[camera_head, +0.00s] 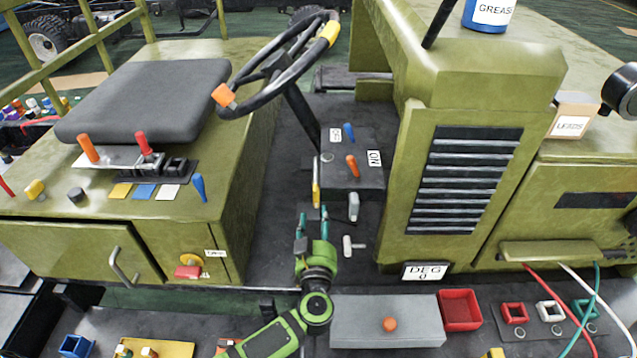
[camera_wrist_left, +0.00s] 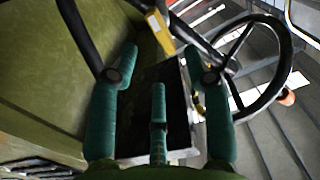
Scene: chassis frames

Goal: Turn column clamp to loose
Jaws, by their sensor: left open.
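The steering column (camera_head: 303,118) runs down from the black steering wheel (camera_head: 262,85) to a dark pedestal box (camera_head: 352,180). I cannot tell for certain which part is the column clamp. A yellow lever (camera_head: 316,184) stands at the pedestal's left side, and a small grey-white T-shaped handle (camera_head: 348,246) sits below it. My left gripper (camera_head: 312,218) is open and empty, its teal fingers pointing toward the pedestal just below the yellow lever. The left wrist view shows the spread fingers (camera_wrist_left: 160,62), with a yellow part (camera_wrist_left: 158,32) beyond them.
The pedestal carries blue (camera_head: 349,132) and orange (camera_head: 352,165) levers with an ON label. The green grille housing (camera_head: 455,185) stands to the right, the seat base (camera_head: 215,200) to the left. A grey box with an orange knob (camera_head: 390,324) lies in front.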

